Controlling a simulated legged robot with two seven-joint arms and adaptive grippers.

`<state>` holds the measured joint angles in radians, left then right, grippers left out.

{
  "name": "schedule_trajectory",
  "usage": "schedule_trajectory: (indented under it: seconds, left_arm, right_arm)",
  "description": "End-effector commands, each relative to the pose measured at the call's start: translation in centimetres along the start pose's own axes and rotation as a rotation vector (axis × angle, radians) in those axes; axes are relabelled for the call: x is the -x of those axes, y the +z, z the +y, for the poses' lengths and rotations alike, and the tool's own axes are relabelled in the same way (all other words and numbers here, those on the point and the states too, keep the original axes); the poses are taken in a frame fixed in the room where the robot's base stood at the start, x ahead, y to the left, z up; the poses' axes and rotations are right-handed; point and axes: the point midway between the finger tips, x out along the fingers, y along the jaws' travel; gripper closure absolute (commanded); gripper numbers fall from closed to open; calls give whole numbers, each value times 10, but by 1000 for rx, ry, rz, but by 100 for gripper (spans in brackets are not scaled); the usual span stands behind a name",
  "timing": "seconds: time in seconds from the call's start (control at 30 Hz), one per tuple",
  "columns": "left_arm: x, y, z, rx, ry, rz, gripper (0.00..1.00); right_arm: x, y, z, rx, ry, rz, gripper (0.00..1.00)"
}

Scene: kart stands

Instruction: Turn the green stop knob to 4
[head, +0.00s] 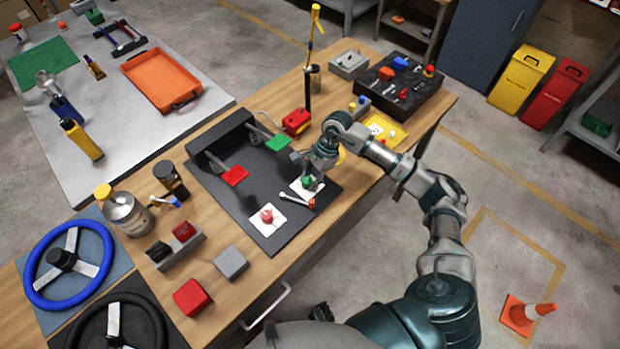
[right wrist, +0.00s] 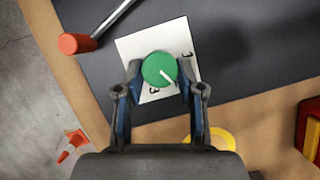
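The green stop knob (right wrist: 160,70) is round with a white pointer line, on a white plate (right wrist: 130,45) with black digits, partly hidden. In the right wrist view the pointer runs from the knob's middle to the lower right. One digit below the knob looks like a 3; another at the right is partly covered. My right gripper (right wrist: 160,72) is open, with a fingertip on each side of the knob and a small gap visible. In the head view my right gripper (head: 311,172) reaches down over the green knob (head: 307,182). My left gripper is not in view.
A red knob (head: 267,215) on another white plate sits nearby on the black panel (head: 235,205). A lever with a red-orange end (head: 311,203) lies close to the green knob. Red (head: 235,175) and green (head: 278,142) pedals stand behind.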

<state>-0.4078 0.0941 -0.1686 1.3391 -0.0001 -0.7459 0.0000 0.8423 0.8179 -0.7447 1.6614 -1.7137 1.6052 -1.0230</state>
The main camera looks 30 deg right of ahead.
Motion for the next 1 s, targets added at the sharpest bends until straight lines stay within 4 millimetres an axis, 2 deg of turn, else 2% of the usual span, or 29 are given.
schedule_trajectory:
  seconds: [0.03,0.1,0.33,0.6,1.0]
  left_arm:
    - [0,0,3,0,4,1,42]
    - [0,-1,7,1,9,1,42]
    - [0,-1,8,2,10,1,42]
    - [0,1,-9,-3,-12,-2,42]
    - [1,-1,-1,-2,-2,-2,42]
  right_arm:
    - [0,2,0,3,0,0,82]
    - [0,4,0,3,0,3,100]
    - [-1,10,-1,5,0,2,100]
    - [-1,9,-1,9,-2,-6,100]
    - [0,7,-1,-79,-40,-4,100]
